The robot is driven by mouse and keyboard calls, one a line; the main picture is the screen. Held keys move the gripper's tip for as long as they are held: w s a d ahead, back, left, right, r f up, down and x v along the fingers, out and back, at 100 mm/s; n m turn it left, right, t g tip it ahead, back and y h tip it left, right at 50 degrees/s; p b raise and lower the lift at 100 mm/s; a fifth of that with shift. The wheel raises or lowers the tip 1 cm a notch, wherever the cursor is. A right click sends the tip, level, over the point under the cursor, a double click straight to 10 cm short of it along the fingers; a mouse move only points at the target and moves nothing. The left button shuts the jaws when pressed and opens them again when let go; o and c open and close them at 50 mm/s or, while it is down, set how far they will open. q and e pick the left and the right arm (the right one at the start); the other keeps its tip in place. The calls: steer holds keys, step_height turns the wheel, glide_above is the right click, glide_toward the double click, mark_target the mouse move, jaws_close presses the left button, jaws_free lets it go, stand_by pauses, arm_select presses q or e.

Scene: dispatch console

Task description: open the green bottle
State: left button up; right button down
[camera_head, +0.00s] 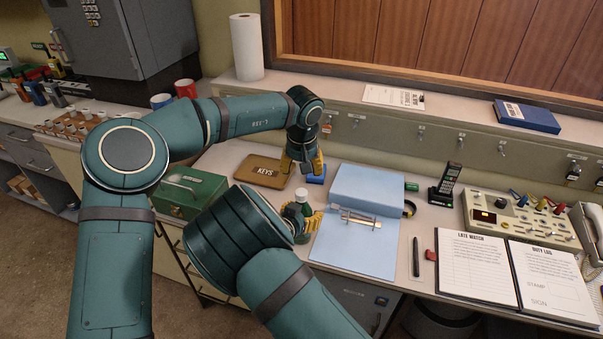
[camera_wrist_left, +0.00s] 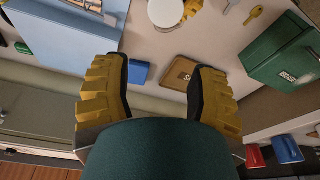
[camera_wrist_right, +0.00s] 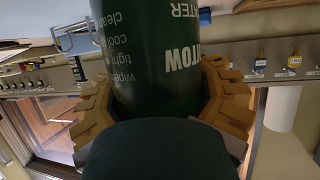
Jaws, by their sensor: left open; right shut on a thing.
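The green bottle (camera_head: 304,209) stands near the front edge of the desk, mostly hidden behind my right arm. My right gripper (camera_head: 308,218) is shut around it. In the right wrist view the dark green bottle (camera_wrist_right: 158,55), with white lettering, fills the space between the yellow fingers. In the left wrist view a round white top (camera_wrist_left: 166,12), seemingly the bottle's cap, shows beside a yellow fingertip. My left gripper (camera_head: 302,167) is open and empty, pointing down behind the bottle and apart from it. Its spread fingers show in the left wrist view (camera_wrist_left: 156,72).
A brown KEYS case (camera_head: 262,171) and a small blue block (camera_head: 317,176) lie near my left gripper. A green box (camera_head: 189,192) is at left. A light blue folder (camera_head: 357,246) with metal pieces lies right of the bottle. A phone (camera_head: 446,185) stands further right.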

arm_select(q)
steer(key=w+d+r+m+t+h, duration=0.1)
steer(key=w+r+m+t, duration=0.15)
steer(key=w, duration=0.25)
steer(key=w+d+r+m+t, duration=0.1)
steer(key=w+r+t, duration=0.1)
steer(key=w+t, duration=0.2)
steer(key=w+d+r+m+t+h, duration=0.4)
steer(key=d+r+m+h, duration=0.15)
steer(key=r+m, duration=0.2)
steer(key=s+d+r+m+g+h, duration=0.3)
steer(key=s+d+m+h, duration=0.1)
steer(key=d+m, duration=0.35)
steer(key=s+d+f+m+g, duration=0.1)
steer(key=s+f+m+g, duration=0.25)
steer(key=s+m, duration=0.35)
steer(key=m+g+y, duration=0.6)
steer(key=m+y, duration=0.3)
steer(key=y, duration=0.1)
glide_above(301, 192)
steer(key=f, duration=0.8)
steer(key=shift+d+f, duration=0.25)
steer(key=shift+a+f+y, duration=0.15)
steer(key=shift+a+y, duration=0.05)
steer(key=shift+y, duration=0.15)
steer(key=shift+f, duration=3.85)
